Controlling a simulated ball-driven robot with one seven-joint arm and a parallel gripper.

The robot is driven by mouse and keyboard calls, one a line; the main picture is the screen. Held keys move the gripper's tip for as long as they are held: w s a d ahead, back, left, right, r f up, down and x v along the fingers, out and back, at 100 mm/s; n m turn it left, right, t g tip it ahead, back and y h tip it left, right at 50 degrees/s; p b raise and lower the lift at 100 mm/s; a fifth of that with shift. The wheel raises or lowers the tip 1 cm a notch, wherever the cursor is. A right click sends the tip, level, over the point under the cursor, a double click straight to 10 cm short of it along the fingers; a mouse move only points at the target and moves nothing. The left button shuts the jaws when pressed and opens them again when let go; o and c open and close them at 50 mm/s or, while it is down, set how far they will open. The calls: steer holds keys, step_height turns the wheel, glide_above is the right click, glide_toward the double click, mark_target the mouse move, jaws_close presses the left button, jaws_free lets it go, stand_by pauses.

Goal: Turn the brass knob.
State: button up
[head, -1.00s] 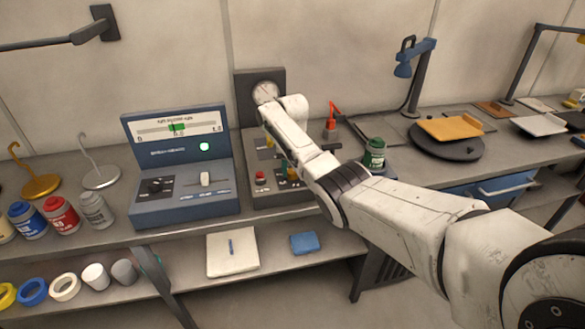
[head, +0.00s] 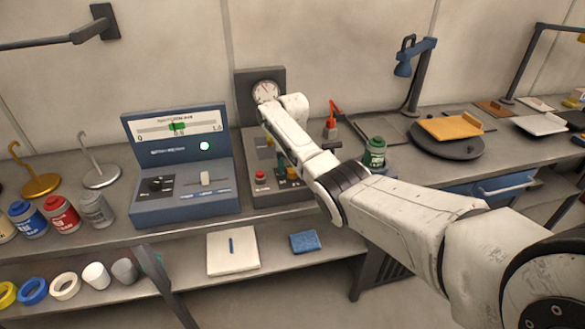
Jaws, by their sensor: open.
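The grey control panel (head: 262,190) stands on the bench, with a red button (head: 260,175) at its lower left and a round dial gauge (head: 266,92) on its dark back plate. My white arm reaches in from the right and crosses the panel. My gripper (head: 284,163) is down at the panel, just left of my forearm and largely hidden by it; it is open. A small yellow patch (head: 292,173) shows beside it, possibly the brass knob, but I cannot tell for sure. Contact with the knob cannot be seen.
A blue meter box (head: 185,205) with a lit green lamp stands left of the panel. A green jar (head: 374,153) and a red-handled tool (head: 331,125) stand to the right. Bottles and hooks are at the left. The lower shelf holds a white pad (head: 233,252) and a blue sponge (head: 305,242).

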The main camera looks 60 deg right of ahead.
mark_target(293, 170)
step_height(293, 170, up, 11)
steer(key=b, duration=0.1)
stand_by(0.4)
steer(key=shift+f, duration=0.15)
stand_by(0.4)
